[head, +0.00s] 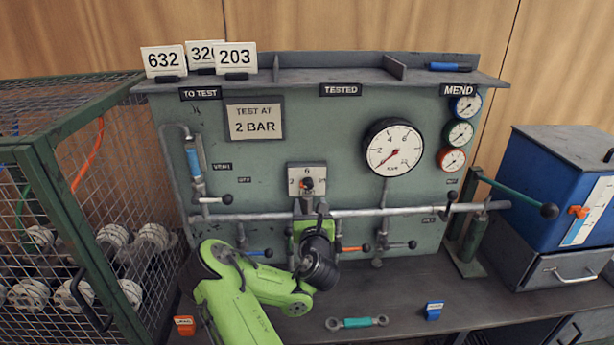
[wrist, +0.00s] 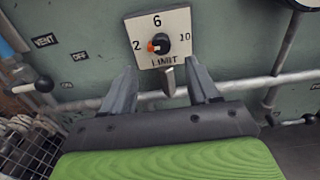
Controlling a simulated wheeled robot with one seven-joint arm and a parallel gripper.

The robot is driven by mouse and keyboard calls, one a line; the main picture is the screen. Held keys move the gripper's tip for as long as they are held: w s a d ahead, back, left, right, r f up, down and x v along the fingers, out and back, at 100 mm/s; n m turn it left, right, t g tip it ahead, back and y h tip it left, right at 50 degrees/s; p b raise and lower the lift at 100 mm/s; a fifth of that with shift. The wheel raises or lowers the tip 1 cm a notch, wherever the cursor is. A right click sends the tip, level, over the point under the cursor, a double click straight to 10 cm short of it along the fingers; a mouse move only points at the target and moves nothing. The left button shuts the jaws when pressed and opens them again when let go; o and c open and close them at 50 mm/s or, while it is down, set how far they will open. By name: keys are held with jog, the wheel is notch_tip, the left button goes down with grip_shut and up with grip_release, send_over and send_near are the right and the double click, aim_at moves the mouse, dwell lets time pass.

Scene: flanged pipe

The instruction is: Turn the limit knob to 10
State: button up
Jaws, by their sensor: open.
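The limit knob (wrist: 159,44) is a small black knob with an orange mark on a white plate (wrist: 178,22) printed 2, 6, 10 and LIMIT. In the wrist view its orange mark is on the left side, towards the 2. The knob also shows in the head view (head: 306,184), above my gripper (head: 309,207). In the wrist view my gripper (wrist: 160,68) is open, with its two grey fingers apart below the plate. Nothing is held, and the fingers appear clear of the knob.
A horizontal pipe (head: 403,210) crosses the panel below the plate. A grey stub (wrist: 167,78) shows between my fingers, below the plate. A large gauge (head: 393,147) is to the right. A wire cage (head: 62,215) stands at left and a blue box (head: 555,175) at right.

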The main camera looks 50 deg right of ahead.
aim_at(308, 186)
jog(key=p+x, duration=0.8)
jog(key=p, duration=0.3)
jog(key=shift+r, duration=0.2)
jog(key=shift+w+d+f, duration=0.25)
jog(key=shift+w+d, duration=0.15)
jog(key=shift+d, duration=0.15)
jog(key=c, duration=1)
jog(key=shift+c, duration=0.2)
